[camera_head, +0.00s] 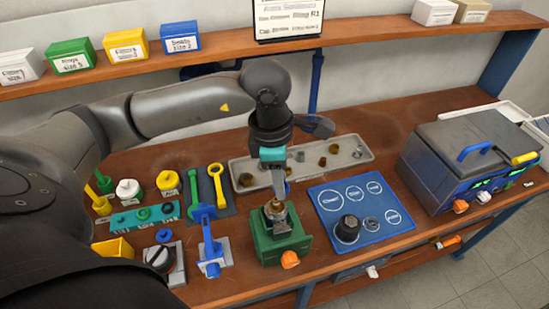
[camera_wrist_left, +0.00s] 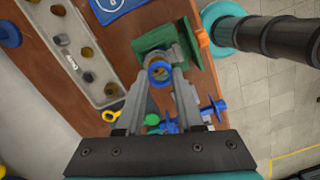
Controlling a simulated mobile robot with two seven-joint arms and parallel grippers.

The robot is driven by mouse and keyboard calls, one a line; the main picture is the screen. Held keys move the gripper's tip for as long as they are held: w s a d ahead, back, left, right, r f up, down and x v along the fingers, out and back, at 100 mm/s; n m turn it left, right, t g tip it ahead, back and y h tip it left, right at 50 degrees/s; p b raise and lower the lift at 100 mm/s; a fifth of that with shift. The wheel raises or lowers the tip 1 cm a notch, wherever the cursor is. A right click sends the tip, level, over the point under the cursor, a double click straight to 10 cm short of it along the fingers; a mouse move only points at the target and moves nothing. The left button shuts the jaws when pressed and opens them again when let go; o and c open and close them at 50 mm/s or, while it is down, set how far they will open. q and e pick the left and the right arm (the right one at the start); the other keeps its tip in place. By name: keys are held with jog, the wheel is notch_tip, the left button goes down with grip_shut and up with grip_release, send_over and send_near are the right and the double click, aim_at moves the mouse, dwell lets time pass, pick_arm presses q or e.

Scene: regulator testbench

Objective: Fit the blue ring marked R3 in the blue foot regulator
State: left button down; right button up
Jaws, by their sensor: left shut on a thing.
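My left gripper (camera_head: 275,202) points down over the green vise (camera_head: 266,248) and is shut on a blue ring (camera_wrist_left: 159,72). In the left wrist view the ring lies between the two fingertips (camera_wrist_left: 159,80), with a brass-coloured part showing through its opening. The metal regulator body (camera_head: 279,224) stands in the vise right under the fingertips. I cannot tell whether the ring is touching it or just above it. The R3 mark and the regulator's blue foot cannot be made out. My right gripper is not in view.
A grey parts tray (camera_head: 240,176) lies behind. A blue mat (camera_head: 377,228) with dark parts lies to the right, before a grey test box (camera_head: 460,150).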

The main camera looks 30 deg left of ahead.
aim_at(275, 199)
pick_arm(q)
jog(key=n, duration=0.2)
jog(key=a+r+n+p, duration=0.1)
jog(key=shift+a+n, duration=0.15)
jog(key=shift+n, duration=0.25)
jog(key=shift+f+b, duration=1.15)
jog(key=shift+f, duration=0.95)
jog(key=shift+b, duration=0.45)
jog(key=shift+f+b, duration=2.05)
jog(key=shift+b, duration=0.45)
dwell(0.9)
jog(key=shift+c, duration=2.3)
grip_release()
jog(key=shift+o, duration=0.3)
jog(key=o, duration=0.4)
